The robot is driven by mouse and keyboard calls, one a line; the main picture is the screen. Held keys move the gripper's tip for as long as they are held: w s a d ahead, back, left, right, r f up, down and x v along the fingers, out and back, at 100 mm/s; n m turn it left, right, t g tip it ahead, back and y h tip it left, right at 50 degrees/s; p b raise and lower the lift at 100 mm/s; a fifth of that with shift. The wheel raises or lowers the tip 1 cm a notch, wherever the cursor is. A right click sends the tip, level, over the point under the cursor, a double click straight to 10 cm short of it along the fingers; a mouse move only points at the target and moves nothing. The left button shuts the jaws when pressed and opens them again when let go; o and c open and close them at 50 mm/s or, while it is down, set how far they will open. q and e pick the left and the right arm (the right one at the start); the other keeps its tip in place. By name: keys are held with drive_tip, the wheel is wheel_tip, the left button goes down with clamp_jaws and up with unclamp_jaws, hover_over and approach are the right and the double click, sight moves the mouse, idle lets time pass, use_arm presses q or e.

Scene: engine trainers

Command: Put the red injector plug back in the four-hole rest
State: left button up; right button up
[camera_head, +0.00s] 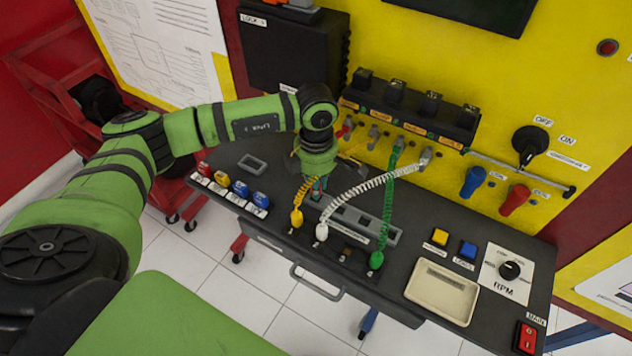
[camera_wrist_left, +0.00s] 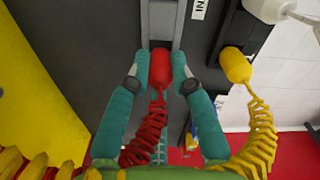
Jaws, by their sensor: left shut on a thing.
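My left gripper (camera_head: 318,194) points down over the console, by the left end of a long grey bar (camera_head: 365,222), which looks like the four-hole rest. In the left wrist view its teal fingers (camera_wrist_left: 160,75) are shut on the red injector plug (camera_wrist_left: 159,66), with its coiled red cord (camera_wrist_left: 148,135) trailing back. The plug's far end overlaps the grey bar (camera_wrist_left: 163,28); I cannot tell whether it touches. The head view hides most of the red plug behind the gripper. My right gripper is not in view.
A beige tray (camera_head: 444,291) lies to the right. Several coloured buttons (camera_head: 240,188) are at left.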

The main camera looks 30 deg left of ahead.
use_arm(q)
drive_tip(key=shift+f+b, duration=0.5)
drive_tip(key=shift+f, duration=0.05)
drive_tip(key=o, duration=0.7)
drive_tip(key=shift+r, duration=0.1)
drive_tip(key=shift+r+p, duration=1.55)
drive_tip(key=shift+r, duration=1.2)
drive_tip(key=shift+r+p, duration=0.3)
drive_tip(key=shift+r, duration=0.35)
drive_tip(key=o, duration=0.5)
